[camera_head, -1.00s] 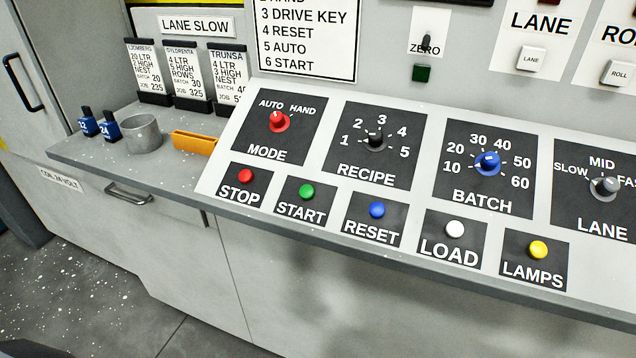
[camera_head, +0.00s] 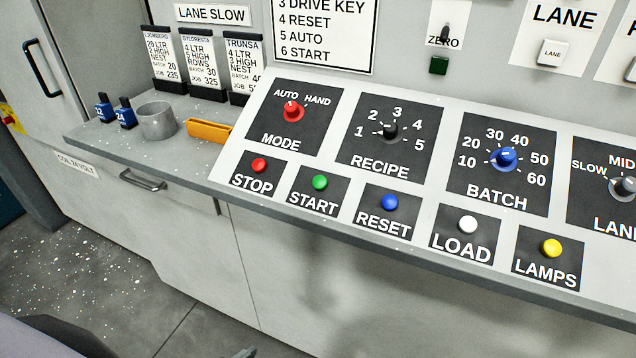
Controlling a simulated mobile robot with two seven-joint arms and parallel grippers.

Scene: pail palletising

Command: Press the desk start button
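The desk start button (camera_head: 320,182) is a small round green button on a black plate lettered START, on the sloping front of the control desk (camera_head: 345,205). It stands between the red STOP button (camera_head: 259,165) and the blue RESET button (camera_head: 390,202). Nothing covers it and nothing touches it. Neither gripper can be made out. A grey shape at the bottom left corner and a small dark piece at the bottom edge look like parts of my own body.
A white LOAD button (camera_head: 468,224) and a yellow LAMPS button (camera_head: 551,248) continue the row. Above are the red MODE knob (camera_head: 292,111), RECIPE knob (camera_head: 389,130) and blue BATCH knob (camera_head: 505,157). A grey cup (camera_head: 157,122) and orange object (camera_head: 208,131) lie left. Floor ahead is clear.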

